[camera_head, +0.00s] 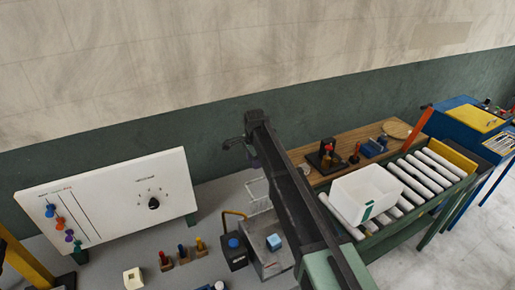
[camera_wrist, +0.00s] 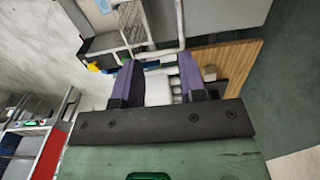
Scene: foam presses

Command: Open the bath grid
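The bath grid is a pale wire frame (camera_head: 258,194) that appears to stand tilted up at the back of the grey metal bath (camera_head: 270,262). In the wrist view the wire grid (camera_wrist: 132,28) shows beyond my fingers, at the upper left. A light blue block (camera_head: 274,241) shows at the bath. My gripper (camera_head: 253,158) hangs above and behind the grid, apart from it as far as I can tell. In the wrist view its two purple-padded fingers (camera_wrist: 158,76) stand apart with a gap between them. Nothing appears held. My arm hides the bath's right side.
A dark box with a blue knob (camera_head: 234,243) stands left of the bath. A white panel with a dial (camera_head: 153,203) stands at the back left. A white bin (camera_head: 366,194) sits on a roller conveyor (camera_head: 428,172) at right. A wooden bench (camera_head: 345,145) lies behind it.

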